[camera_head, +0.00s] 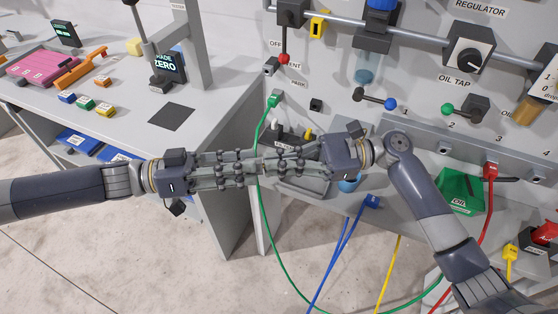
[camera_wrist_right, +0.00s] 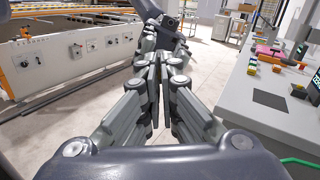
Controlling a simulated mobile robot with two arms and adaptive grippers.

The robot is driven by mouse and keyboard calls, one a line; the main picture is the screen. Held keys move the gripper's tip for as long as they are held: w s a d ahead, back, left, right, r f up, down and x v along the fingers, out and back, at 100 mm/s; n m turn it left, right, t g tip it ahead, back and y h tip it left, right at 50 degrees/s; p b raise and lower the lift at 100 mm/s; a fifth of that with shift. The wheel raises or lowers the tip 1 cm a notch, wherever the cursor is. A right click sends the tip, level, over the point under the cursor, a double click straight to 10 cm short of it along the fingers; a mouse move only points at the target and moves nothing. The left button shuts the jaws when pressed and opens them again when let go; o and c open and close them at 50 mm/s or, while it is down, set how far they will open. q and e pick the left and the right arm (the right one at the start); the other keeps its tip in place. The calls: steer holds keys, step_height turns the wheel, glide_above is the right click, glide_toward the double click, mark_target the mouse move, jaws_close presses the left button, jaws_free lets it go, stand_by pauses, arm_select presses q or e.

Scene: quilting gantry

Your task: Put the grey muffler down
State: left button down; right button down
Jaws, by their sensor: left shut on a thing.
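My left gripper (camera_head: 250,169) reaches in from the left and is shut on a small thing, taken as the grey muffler. The fingers hide nearly all of it, so its shape does not show. My right gripper (camera_head: 274,167) faces it tip to tip from the right, in front of the grey panel. In the right wrist view, my right fingers (camera_wrist_right: 158,88) converge closely, with the left gripper (camera_wrist_right: 155,45) directly beyond them. Whether the right fingertips touch the muffler or stand slightly apart cannot be told.
A grey bench (camera_head: 125,110) at left has a bare dark square mat (camera_head: 171,115), a pink tray (camera_head: 45,66) and several coloured blocks. The panel at right carries knobs and levers. A green cable (camera_head: 262,205) hangs behind the grippers. A green box (camera_head: 461,192) sits at right.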

arm_select(q)
steer(key=c, duration=1.2)
jaws_free()
